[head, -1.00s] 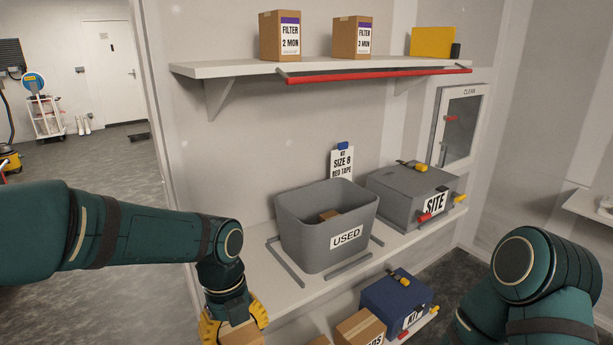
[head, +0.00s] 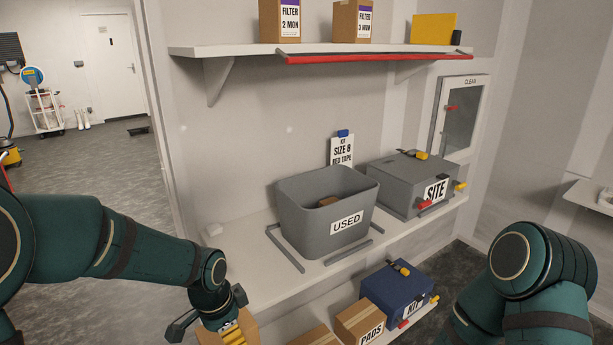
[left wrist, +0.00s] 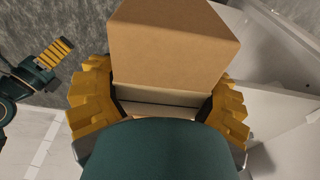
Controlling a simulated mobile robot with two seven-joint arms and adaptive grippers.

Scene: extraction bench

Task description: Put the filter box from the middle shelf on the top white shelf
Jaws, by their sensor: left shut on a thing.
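My left gripper (head: 228,328) is shut on a cardboard box (head: 246,325) at the bottom edge of the head view, in front of the middle shelf. In the left wrist view its yellow fingers (left wrist: 160,103) grip both sides of the box (left wrist: 175,45). Only plain brown faces show; no label on it is visible. The top white shelf (head: 225,50) holds a FILTER 2 MON box (head: 290,22) and a FILTER 3 MON box (head: 364,22). My right arm is at the right of the head view, its gripper out of frame. A yellow-padded gripper (left wrist: 48,60) at the left of the wrist view appears to be my right one.
A red rail (head: 375,59) runs along the top shelf's front. A yellow block (head: 432,29) stands at its right end. The middle shelf (head: 245,262) carries a grey USED bin (head: 300,228) and a SITE case (head: 395,190). A PADS box (head: 358,320) and blue KIT case (head: 395,290) are below.

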